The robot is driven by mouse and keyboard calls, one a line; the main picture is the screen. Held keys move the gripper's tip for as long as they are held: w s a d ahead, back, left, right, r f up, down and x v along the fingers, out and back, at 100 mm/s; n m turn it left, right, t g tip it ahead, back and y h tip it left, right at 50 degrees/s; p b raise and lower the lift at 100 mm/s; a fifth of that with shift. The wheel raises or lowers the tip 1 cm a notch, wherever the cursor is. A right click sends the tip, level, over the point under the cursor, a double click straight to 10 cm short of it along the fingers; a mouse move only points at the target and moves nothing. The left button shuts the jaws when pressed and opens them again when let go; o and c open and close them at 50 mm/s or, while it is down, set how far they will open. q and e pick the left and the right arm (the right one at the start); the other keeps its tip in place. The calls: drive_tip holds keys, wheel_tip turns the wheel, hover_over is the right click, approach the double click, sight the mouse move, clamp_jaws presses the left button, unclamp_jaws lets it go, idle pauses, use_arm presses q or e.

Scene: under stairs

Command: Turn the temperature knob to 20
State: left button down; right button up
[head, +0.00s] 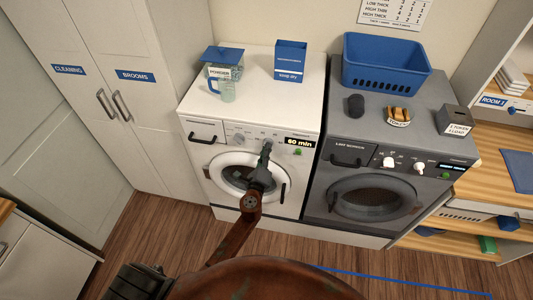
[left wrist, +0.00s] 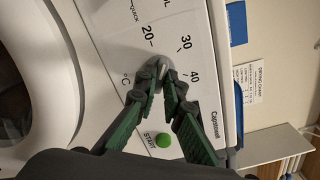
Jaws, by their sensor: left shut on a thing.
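The white washing machine (head: 297,112) stands left of the grey dryer in the head view. My left gripper (head: 266,147) is at its front panel and covers the temperature knob there. The marks 20 (left wrist: 149,34), 30 (left wrist: 185,43) and 40 (left wrist: 195,77) are printed around the knob. The fingers partly cover the knob, and I cannot tell which mark its pointer faces. My right gripper is not in view.
A green START button (left wrist: 163,140) sits close to my left fingers. The display (head: 299,142) reads 60 min. The grey dryer (head: 345,128) stands right, with a blue basket (head: 385,82) on top. A blue box (head: 290,75) and a jug (head: 228,91) stand on the washer.

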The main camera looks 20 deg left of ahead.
use_arm(q)
drive_tip(key=shift+f+n+b, duration=0.1)
drive_tip(key=shift+n+b, duration=1.6)
drive_tip(key=shift+n, duration=1.5)
drive_tip(key=c, duration=2)
unclamp_jaws()
drive_tip(key=shift+c, duration=0.2)
drive_tip(key=s+d, duration=0.1)
drive_tip(key=s, duration=0.6)
drive_tip(key=shift+s, duration=0.2)
drive_tip(key=shift+d, duration=0.1)
